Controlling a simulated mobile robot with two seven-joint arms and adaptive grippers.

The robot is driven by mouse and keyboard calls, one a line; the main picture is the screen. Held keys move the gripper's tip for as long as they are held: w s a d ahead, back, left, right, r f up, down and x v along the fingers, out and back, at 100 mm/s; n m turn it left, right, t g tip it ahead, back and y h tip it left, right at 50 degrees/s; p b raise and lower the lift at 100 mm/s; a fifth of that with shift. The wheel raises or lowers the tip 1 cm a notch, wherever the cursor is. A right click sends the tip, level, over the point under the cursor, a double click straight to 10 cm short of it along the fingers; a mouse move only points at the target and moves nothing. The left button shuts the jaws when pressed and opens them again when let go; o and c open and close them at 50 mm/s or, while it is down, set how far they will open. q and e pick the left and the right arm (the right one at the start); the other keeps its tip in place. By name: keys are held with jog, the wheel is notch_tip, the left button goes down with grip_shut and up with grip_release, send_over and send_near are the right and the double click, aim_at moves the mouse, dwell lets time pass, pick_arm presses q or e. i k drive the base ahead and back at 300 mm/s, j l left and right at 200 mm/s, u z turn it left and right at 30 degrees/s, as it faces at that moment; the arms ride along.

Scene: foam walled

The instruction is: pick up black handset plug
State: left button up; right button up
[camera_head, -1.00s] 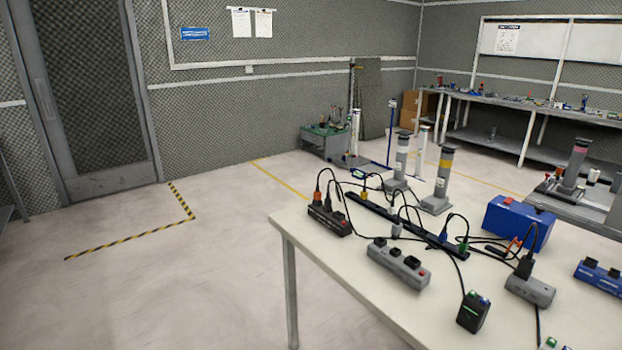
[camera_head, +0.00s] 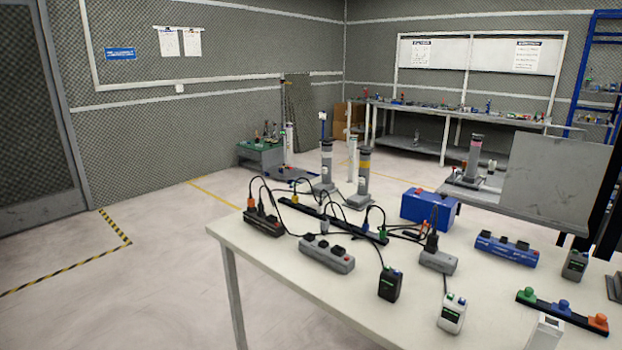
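A black handset (camera_head: 389,285) with a green and a blue button stands on the white table (camera_head: 290,290), near its front edge. A thin black cable runs from its top back toward the long black power strip (camera_head: 330,220). Several plugs sit in that strip, among them a blue one (camera_head: 367,228) and a green one (camera_head: 383,232). Which plug belongs to the black handset I cannot tell for sure, as the cables cross. A black plug (camera_head: 431,241) stands in a grey power block (camera_head: 438,261). Neither of my grippers is in view.
A dark power strip (camera_head: 263,222), a grey strip (camera_head: 327,252), a blue toolbox (camera_head: 430,207), a blue strip (camera_head: 506,248) and a white handset (camera_head: 452,313) crowd the table. The floor (camera_head: 130,310) left of the table is open. A dark shape at the right edge is unclear.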

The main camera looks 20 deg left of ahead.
aim_at(260, 207)
jog(key=i+j+z, duration=0.1)
jog(key=j+z, duration=0.15)
jog(key=z, duration=0.15)
jog(key=j+z, duration=0.25)
jog(key=z, duration=0.15)
jog(key=i+j, duration=0.1)
jog(key=j, duration=0.5)
jog(key=i+j, duration=0.1)
jog(key=j, duration=0.45)
jog(key=i+j, duration=0.1)
jog(key=j, duration=0.5)
jog(key=i+j, duration=0.1)
jog(key=j, duration=0.45)
jog(key=i+j, duration=0.1)
jog(key=j, duration=1.05)
jog(key=i+j, duration=0.15)
jog(key=j, duration=0.45)
jog(key=i+j, duration=0.1)
jog(key=j, duration=0.45)
jog(key=l, duration=0.65)
